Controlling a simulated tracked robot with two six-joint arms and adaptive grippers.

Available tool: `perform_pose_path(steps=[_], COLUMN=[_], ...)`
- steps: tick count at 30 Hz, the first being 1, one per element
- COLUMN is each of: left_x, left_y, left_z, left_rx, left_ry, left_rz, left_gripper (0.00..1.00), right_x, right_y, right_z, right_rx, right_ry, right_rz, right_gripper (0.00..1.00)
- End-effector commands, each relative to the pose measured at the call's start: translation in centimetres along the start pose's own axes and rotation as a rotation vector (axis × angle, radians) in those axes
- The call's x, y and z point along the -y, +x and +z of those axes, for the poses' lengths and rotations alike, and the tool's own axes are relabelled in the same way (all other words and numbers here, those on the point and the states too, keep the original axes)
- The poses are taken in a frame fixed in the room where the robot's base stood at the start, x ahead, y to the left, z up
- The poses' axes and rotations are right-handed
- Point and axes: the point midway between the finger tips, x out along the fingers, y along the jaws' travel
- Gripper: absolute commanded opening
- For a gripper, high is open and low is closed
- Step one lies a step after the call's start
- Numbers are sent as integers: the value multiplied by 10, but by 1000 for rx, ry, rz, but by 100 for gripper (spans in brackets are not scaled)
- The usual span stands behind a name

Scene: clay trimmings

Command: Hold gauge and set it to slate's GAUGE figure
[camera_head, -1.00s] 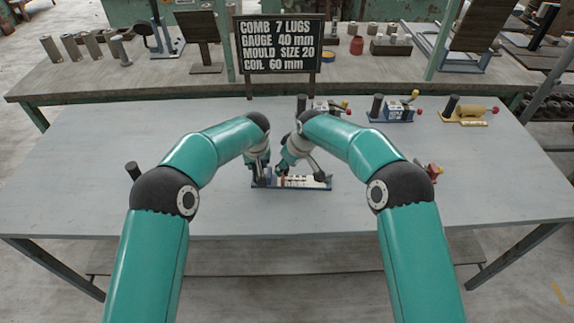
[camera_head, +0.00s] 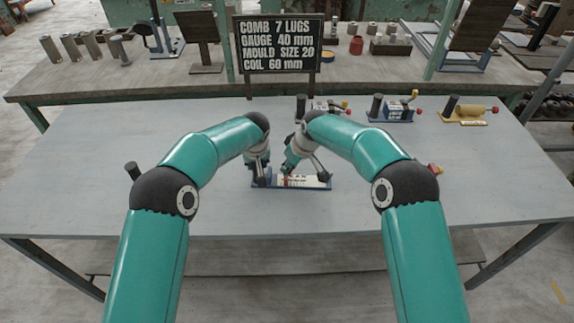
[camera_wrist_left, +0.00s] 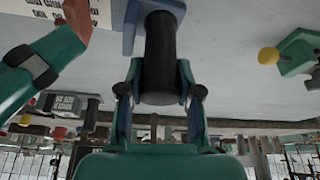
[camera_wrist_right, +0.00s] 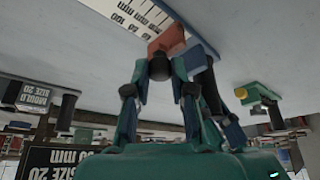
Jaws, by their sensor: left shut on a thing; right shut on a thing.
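The slate (camera_head: 279,45) reads COMB 7 LUGS, GAUGE 40 mm, MOULD SIZE 20, COIL 60 mm. The gauge (camera_head: 318,184) lies on the near middle of the table, with a blue base and a white scale. My left gripper (camera_head: 258,173) is shut on its black upright handle (camera_wrist_left: 160,55) at the left end. My right gripper (camera_head: 286,168) is shut on the dark knob (camera_wrist_right: 158,68) of the orange-red slider (camera_wrist_right: 165,40). The slider's exact reading cannot be told.
Other tools stand at the table's back right: a blue one (camera_head: 393,112) and a yellow one (camera_head: 466,115), with another partly behind my right arm. A red part (camera_head: 434,168) shows beside my right elbow.

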Motion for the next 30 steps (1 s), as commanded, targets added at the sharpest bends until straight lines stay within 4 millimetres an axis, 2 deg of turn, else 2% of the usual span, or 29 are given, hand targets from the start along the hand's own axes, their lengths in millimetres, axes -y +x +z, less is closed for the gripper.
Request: perform_pose_path(steps=[5,6,9,10,18,22,26,30], left_x=[1,1,1,1,0,0,0,0], left_y=[0,0,0,0,0,0,0,0], left_z=[0,0,0,0,0,0,0,0], left_rx=[0,0,0,0,0,0,0,0], left_ry=[2,2,2,2,2,2,2,2], left_rz=[-2,-2,-2,-2,-2,-2,-2,-1], left_gripper=[0,0,0,0,0,0,0,0], right_x=[-1,-1,0,0,0,0,-1,-1], right_y=[0,0,0,0,0,-6,-23,-50], right_z=[0,0,0,0,0,-1,-2,-2], right_rx=[0,0,0,0,0,-1,-3,-3], right_ry=[1,1,1,1,1,1,1,1], right_rz=[2,2,2,2,1,2,3,3], right_gripper=[0,30,47,49,49,49,49,49])
